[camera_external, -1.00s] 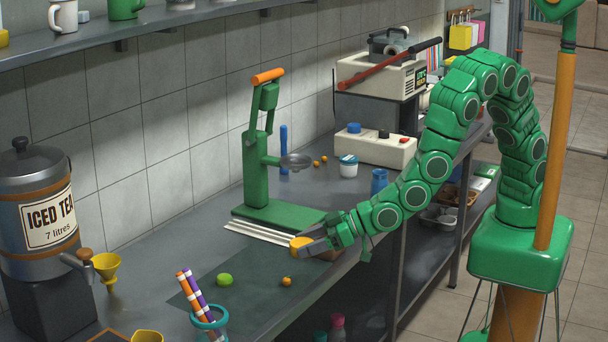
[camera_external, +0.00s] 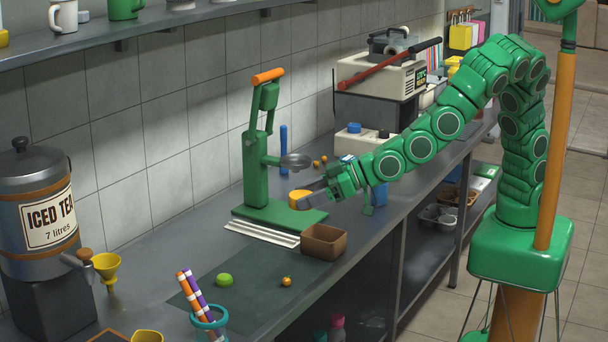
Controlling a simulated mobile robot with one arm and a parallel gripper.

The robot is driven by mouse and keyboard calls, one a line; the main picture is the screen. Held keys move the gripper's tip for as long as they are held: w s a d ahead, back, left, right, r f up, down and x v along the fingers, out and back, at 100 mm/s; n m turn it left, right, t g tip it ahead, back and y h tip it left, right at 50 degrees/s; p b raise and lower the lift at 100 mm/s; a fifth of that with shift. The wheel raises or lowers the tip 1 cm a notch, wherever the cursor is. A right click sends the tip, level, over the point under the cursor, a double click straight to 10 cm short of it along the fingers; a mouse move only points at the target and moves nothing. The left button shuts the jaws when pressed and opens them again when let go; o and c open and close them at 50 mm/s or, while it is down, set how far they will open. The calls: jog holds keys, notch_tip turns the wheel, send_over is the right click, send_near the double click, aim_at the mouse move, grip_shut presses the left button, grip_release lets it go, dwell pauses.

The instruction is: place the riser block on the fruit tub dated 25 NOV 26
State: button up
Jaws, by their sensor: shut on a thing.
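My gripper (camera_external: 308,198) is shut on a small yellow-orange piece (camera_external: 299,199). It holds the piece in the air in front of the green press (camera_external: 259,165), above the press's foot. I cannot tell from its shape whether this is the riser block. No tub with a readable date shows. The small lidded white tub at the back is now mostly or wholly hidden behind my arm.
An open brown box (camera_external: 323,242) stands at the counter's front edge, beside pale strips (camera_external: 262,233). A dark mat (camera_external: 245,285) holds a green fruit (camera_external: 224,280) and a small orange one (camera_external: 286,281). A pen cup (camera_external: 209,320) stands in front.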

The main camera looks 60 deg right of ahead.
jog(key=w+d+r+m+t+h, duration=0.1)
jog(key=w+d+r, duration=0.1)
jog(key=w+d, duration=1.05)
jog(key=w+d+r+m+h, duration=0.1)
jog(key=w+d+r, duration=0.2)
jog(key=w+d, duration=1.25)
jog(key=d, duration=1)
jog(key=s+d+f, duration=0.2)
jog(key=d, duration=2)
jog(key=s+d+f, duration=0.3)
jog(key=s+d, duration=0.9)
jog(key=d, duration=0.2)
send_over(353, 158)
jog(key=s, duration=0.2)
jog(key=f, duration=1.3)
jog(key=shift+w+a+f, duration=0.15)
jog(key=shift+w+a, duration=0.05)
jog(key=shift+w, duration=0.05)
jog(key=shift+w+d+f+h, duration=0.1)
jog(key=shift+w+f+h, duration=0.05)
jog(key=shift+w+f, duration=0.3)
jog(key=shift+w+d+f+h, duration=0.15)
jog(key=shift+w+f, duration=0.1)
jog(key=shift+f, duration=1.8)
